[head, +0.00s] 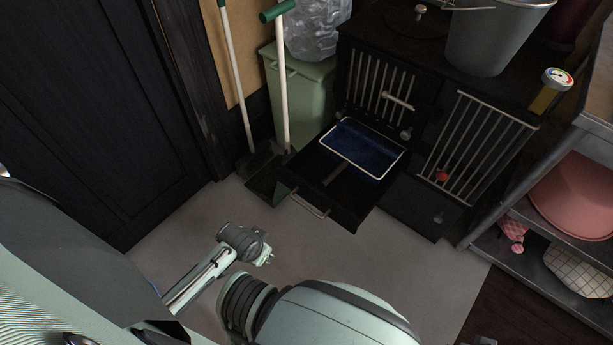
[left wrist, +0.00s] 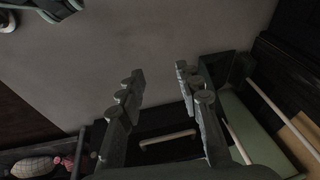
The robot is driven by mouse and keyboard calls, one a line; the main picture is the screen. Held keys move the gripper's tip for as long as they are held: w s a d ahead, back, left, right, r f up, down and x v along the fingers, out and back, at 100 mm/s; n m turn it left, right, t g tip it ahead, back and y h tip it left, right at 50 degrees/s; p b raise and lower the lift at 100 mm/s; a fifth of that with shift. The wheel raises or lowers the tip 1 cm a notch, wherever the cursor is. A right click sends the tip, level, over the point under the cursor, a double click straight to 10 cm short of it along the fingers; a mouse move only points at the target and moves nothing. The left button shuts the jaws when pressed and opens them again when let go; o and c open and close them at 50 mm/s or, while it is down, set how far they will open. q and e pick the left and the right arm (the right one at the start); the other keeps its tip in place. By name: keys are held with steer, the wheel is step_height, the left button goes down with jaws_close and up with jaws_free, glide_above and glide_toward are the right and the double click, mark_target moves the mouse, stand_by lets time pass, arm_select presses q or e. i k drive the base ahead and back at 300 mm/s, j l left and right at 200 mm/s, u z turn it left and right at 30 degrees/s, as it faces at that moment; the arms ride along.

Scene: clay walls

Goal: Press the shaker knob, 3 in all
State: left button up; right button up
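The black stove (head: 424,70) has several small knobs. A pale round knob (head: 406,133) is beside the upper left grate, a red knob (head: 441,176) is on the right grate, and a small dull knob (head: 438,218) is low on the right panel. I cannot tell which one is the shaker knob. My left gripper (head: 266,259) is over the floor, left of and in front of the stove, apart from all the knobs. In the left wrist view it is open and empty (left wrist: 158,75). My right gripper is not in view.
An ash drawer (head: 343,211) with a blue pan (head: 362,148) stands pulled out. Its handle also shows in the left wrist view (left wrist: 167,138). A dustpan (head: 268,184), broom and green bin (head: 305,100) stand left; a shelf (head: 560,262) is right. The floor in front is clear.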

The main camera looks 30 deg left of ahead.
mark_target(442, 175)
steer(key=i+l+u, duration=0.1)
steer(key=u, duration=1.4)
steer(key=i+l+u, duration=0.1)
steer(key=l, duration=0.9)
steer(key=k+l, duration=0.15)
steer(key=k, duration=0.1)
